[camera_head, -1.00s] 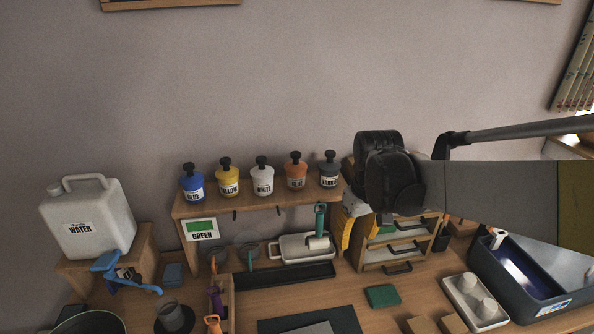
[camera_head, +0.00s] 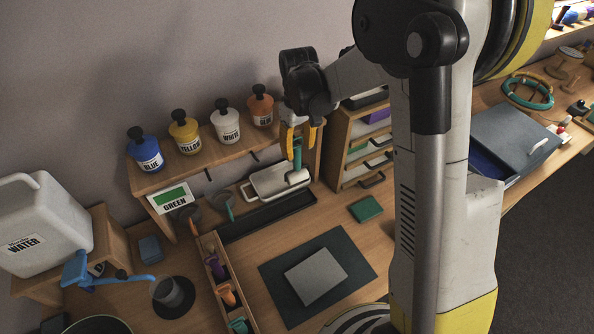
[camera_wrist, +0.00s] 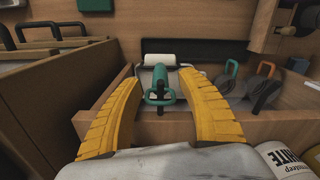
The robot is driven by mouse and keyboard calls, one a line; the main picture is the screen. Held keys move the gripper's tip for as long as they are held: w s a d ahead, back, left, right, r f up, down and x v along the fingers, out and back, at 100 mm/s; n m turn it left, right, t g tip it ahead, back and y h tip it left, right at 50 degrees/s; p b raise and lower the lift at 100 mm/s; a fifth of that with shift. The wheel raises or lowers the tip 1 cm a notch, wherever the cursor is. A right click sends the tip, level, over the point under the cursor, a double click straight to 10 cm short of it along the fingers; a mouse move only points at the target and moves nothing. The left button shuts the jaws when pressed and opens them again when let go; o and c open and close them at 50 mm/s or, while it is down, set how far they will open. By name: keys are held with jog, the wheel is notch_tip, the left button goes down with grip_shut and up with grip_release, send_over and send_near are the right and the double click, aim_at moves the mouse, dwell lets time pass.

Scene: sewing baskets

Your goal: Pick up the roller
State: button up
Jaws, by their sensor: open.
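The roller (camera_head: 297,176) has a white roll and a green handle. It stands at the white tray (camera_head: 262,184) under the jar shelf, handle up. The wrist view shows its green handle (camera_wrist: 160,92) in the middle, with the white roll (camera_wrist: 160,60) beyond it. My gripper (camera_head: 301,138) is open above the roller, its yellow fingers on either side of the top of the handle in the head view. In the wrist view my gripper's fingers (camera_wrist: 160,80) flank the handle with gaps on both sides. The exact depth between them is hard to tell.
The shelf (camera_head: 190,172) with blue, yellow, white and red paint jars is close to my gripper at left. A wooden drawer unit (camera_head: 345,150) stands close at right. A black trough (camera_head: 266,217) lies in front of the tray. The dark mat (camera_head: 340,250) lies farther forward.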

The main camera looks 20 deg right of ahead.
aim_at(298, 169)
jog(key=f+b, duration=0.1)
jog(key=f, duration=0.3)
jog(key=shift+w+f, duration=0.15)
jog(key=shift+w, duration=0.05)
grip_shut()
jog(key=shift+r, duration=0.35)
jog(key=s+d+p, duration=0.1)
jog(key=s, duration=0.8)
jog(key=s+d+p, duration=0.1)
jog(key=s+d, duration=0.1)
jog(key=s, duration=0.6)
jog(key=shift+s+d+r, duration=0.25)
jog(key=shift+s+r, duration=0.1)
jog(key=shift+r, duration=0.1)
